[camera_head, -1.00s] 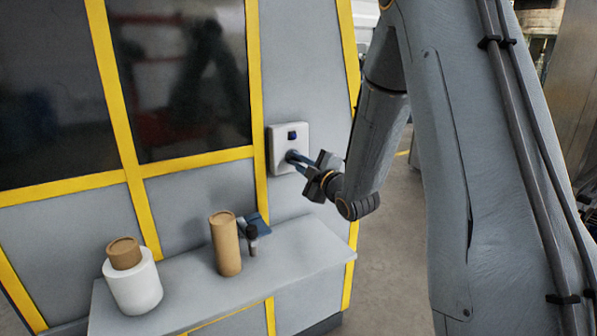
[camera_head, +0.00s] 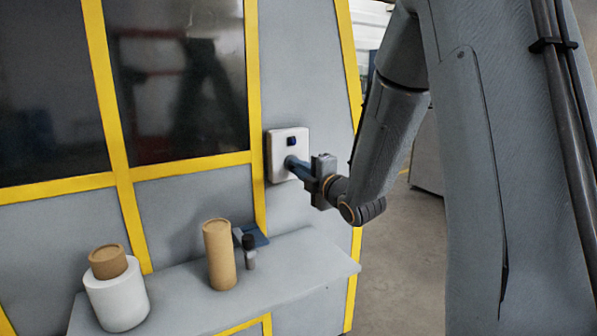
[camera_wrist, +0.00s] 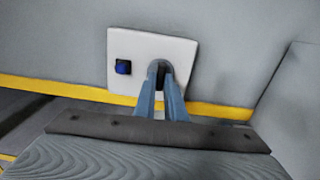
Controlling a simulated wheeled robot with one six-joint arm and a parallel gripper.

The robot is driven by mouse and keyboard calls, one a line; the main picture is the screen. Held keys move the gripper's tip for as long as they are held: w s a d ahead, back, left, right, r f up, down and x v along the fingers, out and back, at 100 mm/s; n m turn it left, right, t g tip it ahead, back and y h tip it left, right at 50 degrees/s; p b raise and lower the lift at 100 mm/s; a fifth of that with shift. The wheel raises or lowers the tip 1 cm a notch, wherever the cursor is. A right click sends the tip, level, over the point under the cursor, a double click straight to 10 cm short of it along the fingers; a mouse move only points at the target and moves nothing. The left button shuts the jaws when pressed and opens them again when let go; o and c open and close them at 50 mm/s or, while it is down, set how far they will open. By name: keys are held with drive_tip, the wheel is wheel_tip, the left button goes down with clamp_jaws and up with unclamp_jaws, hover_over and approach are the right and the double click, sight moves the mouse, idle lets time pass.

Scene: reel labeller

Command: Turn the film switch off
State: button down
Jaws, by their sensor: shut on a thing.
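The film switch is a white plate (camera_head: 275,155) on the grey machine wall, with a small dark blue square part (camera_head: 292,141) in its upper half and a dark round knob below it. In the wrist view the plate (camera_wrist: 120,45) shows the blue part (camera_wrist: 123,67) left of the knob (camera_wrist: 161,66). My gripper (camera_head: 291,164) is at the plate, its blue-grey fingers (camera_wrist: 161,88) shut on the knob from both sides. The fingers hide part of the knob, and I cannot tell its setting.
Below, a grey shelf (camera_head: 190,287) carries a brown cylinder (camera_head: 219,255), a white roll (camera_head: 117,300) with a brown core (camera_head: 108,262), and a small blue and dark fixture (camera_head: 250,240). Yellow frame bars (camera_head: 255,100) edge the machine. Open floor (camera_head: 395,260) lies right of it.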

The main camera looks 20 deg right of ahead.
drive_tip(key=c, duration=1.8)
unclamp_jaws()
drive_tip(key=b+v, duration=0.1)
drive_tip(key=v, duration=0.7)
drive_tip(key=shift+f, duration=0.1)
